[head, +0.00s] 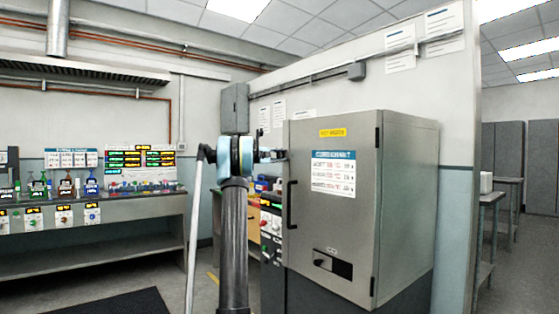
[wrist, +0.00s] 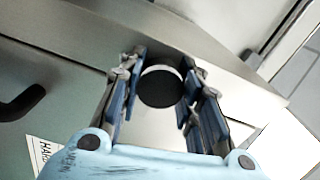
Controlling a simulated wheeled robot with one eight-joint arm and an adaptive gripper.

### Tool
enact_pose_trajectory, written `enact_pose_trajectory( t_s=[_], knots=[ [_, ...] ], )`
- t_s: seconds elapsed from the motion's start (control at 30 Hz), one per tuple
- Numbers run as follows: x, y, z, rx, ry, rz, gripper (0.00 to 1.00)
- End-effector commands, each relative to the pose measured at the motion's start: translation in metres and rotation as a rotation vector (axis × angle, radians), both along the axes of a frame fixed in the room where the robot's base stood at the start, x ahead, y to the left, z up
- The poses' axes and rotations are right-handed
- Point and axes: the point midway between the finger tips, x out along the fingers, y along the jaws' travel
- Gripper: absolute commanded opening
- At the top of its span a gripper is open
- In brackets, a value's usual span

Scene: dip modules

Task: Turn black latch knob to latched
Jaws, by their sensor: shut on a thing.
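The black round latch knob (wrist: 160,87) sits between my gripper's two fingers (wrist: 162,96) in the wrist view. The fingers close on its sides, and its dark flat face points to the camera. In the head view my gripper (head: 273,155) is at the upper left edge of the grey cabinet (head: 405,205), and the knob cannot be made out behind it. The cabinet door is shut. No pointer mark on the knob is readable, so its turn cannot be told.
A black door handle (head: 290,205) is below my gripper; it also shows in the wrist view (wrist: 22,103). A dark slot with a black part (head: 332,264) is low on the door. A bench with bottles and panels (head: 90,215) runs along the left wall. A dark floor mat (head: 115,303) lies in front.

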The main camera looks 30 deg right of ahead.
Motion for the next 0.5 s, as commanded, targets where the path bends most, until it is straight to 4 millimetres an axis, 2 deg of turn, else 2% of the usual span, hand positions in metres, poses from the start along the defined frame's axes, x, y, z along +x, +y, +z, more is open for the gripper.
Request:
enact_pose_trajectory(
  t_s=[0.03,0.1,0.17,0.5],
  knots=[
    [-0.0009,0.0007,-0.0030,0.007,-0.006,-0.003,0.37],
    [-0.0010,0.0006,-0.0032,0.008,-0.006,-0.003,0.51],
    [-0.0012,0.0006,-0.0033,0.007,-0.006,-0.004,0.54],
    [-0.0010,-0.0001,-0.0014,0.004,-0.002,-0.003,0.54]
  ],
)
